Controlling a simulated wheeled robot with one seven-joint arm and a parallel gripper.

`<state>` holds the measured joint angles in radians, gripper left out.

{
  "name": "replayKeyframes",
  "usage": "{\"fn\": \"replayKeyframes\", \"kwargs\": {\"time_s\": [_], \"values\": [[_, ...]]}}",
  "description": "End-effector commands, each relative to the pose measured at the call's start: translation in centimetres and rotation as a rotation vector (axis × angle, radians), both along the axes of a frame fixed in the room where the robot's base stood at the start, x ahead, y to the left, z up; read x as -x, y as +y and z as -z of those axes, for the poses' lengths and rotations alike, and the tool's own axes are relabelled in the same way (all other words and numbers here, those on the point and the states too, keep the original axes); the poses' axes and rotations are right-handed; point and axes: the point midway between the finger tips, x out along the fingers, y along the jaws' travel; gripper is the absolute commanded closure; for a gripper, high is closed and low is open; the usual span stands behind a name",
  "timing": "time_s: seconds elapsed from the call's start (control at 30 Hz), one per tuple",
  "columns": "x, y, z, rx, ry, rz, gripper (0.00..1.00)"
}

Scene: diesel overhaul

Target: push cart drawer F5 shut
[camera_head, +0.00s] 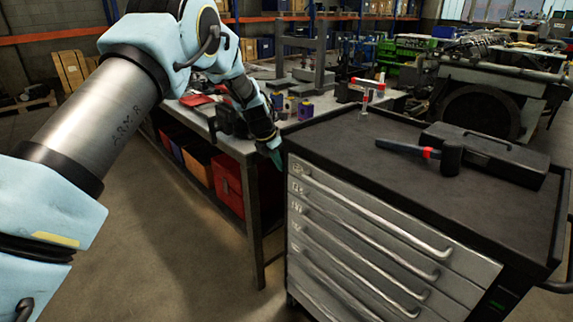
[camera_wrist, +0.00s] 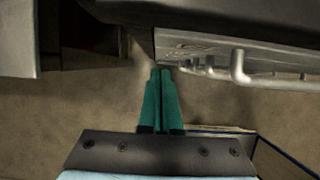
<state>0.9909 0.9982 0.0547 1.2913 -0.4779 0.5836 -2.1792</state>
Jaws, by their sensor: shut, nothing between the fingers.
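The grey tool cart (camera_head: 400,215) stands at the right, with a column of drawers that have long bar handles. Small labels at the left ends of the drawers are too small to read surely. Drawer F5 (camera_head: 322,283) appears to be the low one, partly cut off by the frame's bottom; I see no clear gap around it. My gripper (camera_head: 277,163) is shut and empty, its green fingers pointing down just left of the cart's front left corner. In the wrist view the fingertips (camera_wrist: 160,73) are close to the end of a drawer front (camera_wrist: 205,55) with its handle; contact is unclear.
A workbench (camera_head: 238,146) with red and orange bins (camera_head: 228,182) below stands left of the cart, close to my gripper. A hammer (camera_head: 425,151) and a dark toolbox (camera_head: 485,152) lie on the cart top. The floor in front is clear.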

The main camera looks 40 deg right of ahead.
Motion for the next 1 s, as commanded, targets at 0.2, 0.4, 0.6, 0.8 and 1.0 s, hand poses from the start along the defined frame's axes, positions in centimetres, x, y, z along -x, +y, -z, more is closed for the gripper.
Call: {"fn": "replayKeyframes", "kwargs": {"time_s": [0.2,0.4,0.6,0.8,1.0], "values": [[-0.5,1.8,-2.6,0.0,-0.002,0.001,1.0],[-0.5,3.2,-6.1,0.0,-0.002,0.001,1.0],[-0.5,4.2,-8.5,-0.003,0.0,0.0,1.0],[-0.5,4.5,-9.2,-0.005,0.002,0.001,1.0],[-1.2,5.8,-9.5,-0.01,-0.015,0.021,1.0]]}}
